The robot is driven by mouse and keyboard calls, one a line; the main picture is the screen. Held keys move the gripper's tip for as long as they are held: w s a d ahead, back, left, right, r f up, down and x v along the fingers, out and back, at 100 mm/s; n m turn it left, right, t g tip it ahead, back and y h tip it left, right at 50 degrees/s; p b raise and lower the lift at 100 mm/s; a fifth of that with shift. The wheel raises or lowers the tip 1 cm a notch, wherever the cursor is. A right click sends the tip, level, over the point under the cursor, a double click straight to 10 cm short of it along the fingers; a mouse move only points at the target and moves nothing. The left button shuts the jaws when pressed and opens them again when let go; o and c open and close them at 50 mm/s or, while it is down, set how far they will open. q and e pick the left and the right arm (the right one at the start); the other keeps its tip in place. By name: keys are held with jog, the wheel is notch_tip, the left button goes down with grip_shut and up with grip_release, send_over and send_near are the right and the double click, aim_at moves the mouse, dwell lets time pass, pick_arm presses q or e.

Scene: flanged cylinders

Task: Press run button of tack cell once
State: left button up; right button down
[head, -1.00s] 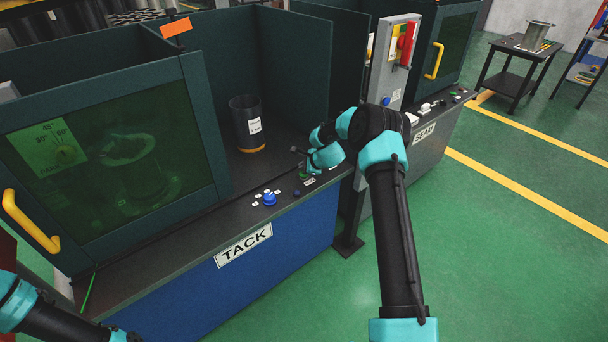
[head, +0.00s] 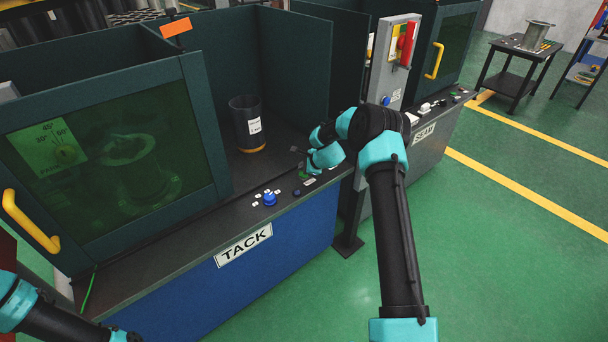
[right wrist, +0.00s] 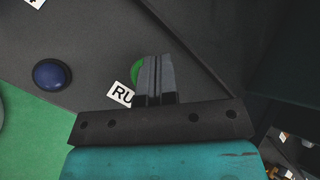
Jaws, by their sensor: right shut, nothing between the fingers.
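The tack cell has a blue front with a TACK sign (head: 243,245) and a dark ledge with controls. In the right wrist view a green button (right wrist: 136,72) with a label reading "RU" (right wrist: 121,95), partly covered, lies behind my right gripper (right wrist: 156,62). The gripper is shut and empty, its fingers overlapping the button's right part. I cannot tell whether they touch it. In the head view the right gripper (head: 322,158) is low over the ledge's right end, its fingertips mostly hidden. My left arm shows at the bottom left; its gripper is out of view.
A dark blue button (right wrist: 52,74) sits near the green one. A larger blue knob (head: 269,199) stands further left among small labels. A tinted door with a yellow handle (head: 28,221) is at left.

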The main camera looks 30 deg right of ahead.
dwell(0.4)
jog(key=shift+f, duration=0.4)
jog(key=shift+f, duration=0.55)
dwell(0.8)
jog(key=shift+r, duration=0.95)
jog(key=shift+r, duration=0.15)
jog(key=shift+r, duration=2.4)
